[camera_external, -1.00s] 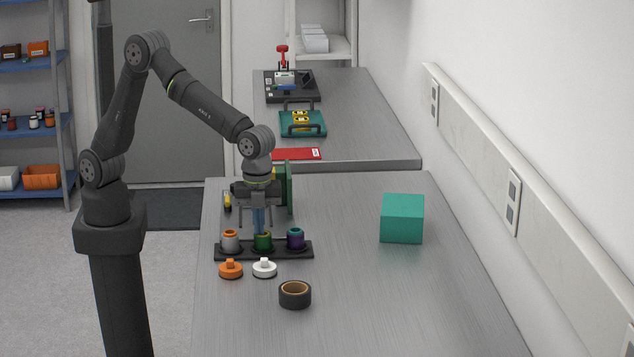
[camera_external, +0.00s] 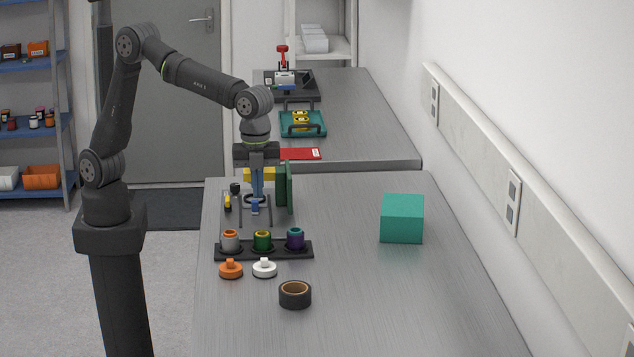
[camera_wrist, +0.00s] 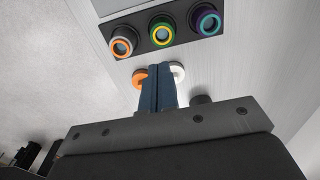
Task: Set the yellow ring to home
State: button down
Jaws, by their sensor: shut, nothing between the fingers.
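The yellow ring (camera_wrist: 161,33) is the bright rim on top of the green cylinder, the middle one of three in a dark strip. It also shows in the outside view (camera_external: 263,234). To its left is a grey cylinder with an orange rim (camera_external: 230,240), to its right a purple one with a teal rim (camera_external: 295,239). My gripper (camera_external: 255,211) is above and behind the strip in the outside view, clear of the ring. Its blue fingers (camera_wrist: 158,92) are together and empty. The ring's marks are too small to read.
An orange knob (camera_external: 230,270) and a white knob (camera_external: 264,268) lie in front of the strip (camera_external: 305,251). A dark tape roll (camera_external: 295,299) stands nearer. A teal box (camera_external: 402,218) is at right. A green upright plate (camera_external: 285,188) is beside my gripper.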

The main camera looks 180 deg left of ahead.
notch_tip(320, 180, up, 4)
send_over(259, 234)
jog(key=shift+s+r, duration=0.1)
jog(key=shift+r, duration=0.1)
notch_tip(259, 234, down, 9)
jog(key=shift+f, duration=0.15)
jog(key=shift+a+r, duration=0.1)
jog(key=shift+r, duration=0.15)
notch_tip(259, 234, up, 5)
jog(key=shift+r, duration=0.1)
dwell(0.4)
